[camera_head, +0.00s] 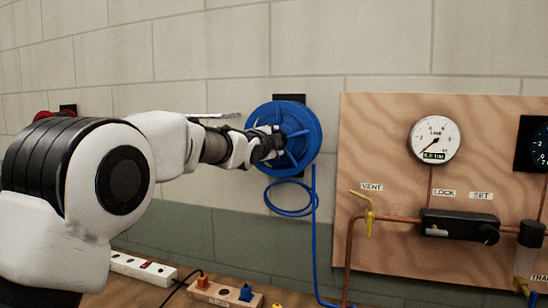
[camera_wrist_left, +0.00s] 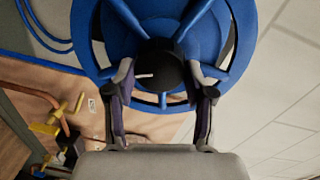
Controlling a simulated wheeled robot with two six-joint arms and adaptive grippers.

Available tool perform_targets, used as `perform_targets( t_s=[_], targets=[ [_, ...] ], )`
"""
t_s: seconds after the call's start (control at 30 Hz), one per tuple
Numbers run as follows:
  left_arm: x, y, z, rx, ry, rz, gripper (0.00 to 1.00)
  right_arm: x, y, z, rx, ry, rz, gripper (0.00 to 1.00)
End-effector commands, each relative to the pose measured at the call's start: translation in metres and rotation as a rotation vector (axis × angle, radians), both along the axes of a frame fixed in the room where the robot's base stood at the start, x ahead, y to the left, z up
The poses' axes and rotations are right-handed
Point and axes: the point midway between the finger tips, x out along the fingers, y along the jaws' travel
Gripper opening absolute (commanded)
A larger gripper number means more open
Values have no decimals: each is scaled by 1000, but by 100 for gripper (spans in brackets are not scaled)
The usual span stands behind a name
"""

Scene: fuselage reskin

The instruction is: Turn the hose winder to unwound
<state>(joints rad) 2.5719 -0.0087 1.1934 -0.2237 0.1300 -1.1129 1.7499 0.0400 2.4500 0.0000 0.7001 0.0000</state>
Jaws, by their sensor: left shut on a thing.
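The hose winder (camera_head: 312,128) is a blue spoked reel on the wall, near the middle of the head view. It fills the top of the left wrist view (camera_wrist_left: 88,38), with a black central knob (camera_wrist_left: 160,60) that carries a small white mark. My left gripper (camera_head: 274,144) reaches the reel's front from the left. In the left wrist view its fingers (camera_wrist_left: 160,78) stand on either side of the black knob and are shut on it. Blue hose (camera_head: 290,210) hangs in loops under the reel, and one length runs down to the bench. My right gripper is out of view.
A wooden panel (camera_head: 385,145) to the right carries a gauge (camera_head: 434,139), a yellow vent valve (camera_head: 368,215), copper pipes and a black regulator block (camera_head: 460,226). Power strips (camera_head: 145,268) lie on the bench below. The wall left of the panel is mostly bare.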

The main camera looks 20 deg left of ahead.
Motion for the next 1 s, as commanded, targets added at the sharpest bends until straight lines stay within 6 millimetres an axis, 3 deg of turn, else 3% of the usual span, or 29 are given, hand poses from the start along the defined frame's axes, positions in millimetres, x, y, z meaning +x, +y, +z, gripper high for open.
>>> perform_targets(
  t_s=[0.03, 0.3, 1.0],
  targets=[
    [0, 0, -4, 42, -10, 0, 19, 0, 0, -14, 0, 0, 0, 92],
    [0, 0, 0, 296, -20, 1, 19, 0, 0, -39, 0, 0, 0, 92],
    [-1, -1, 4, 925, -44, 4, 19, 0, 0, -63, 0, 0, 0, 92]
  ],
)
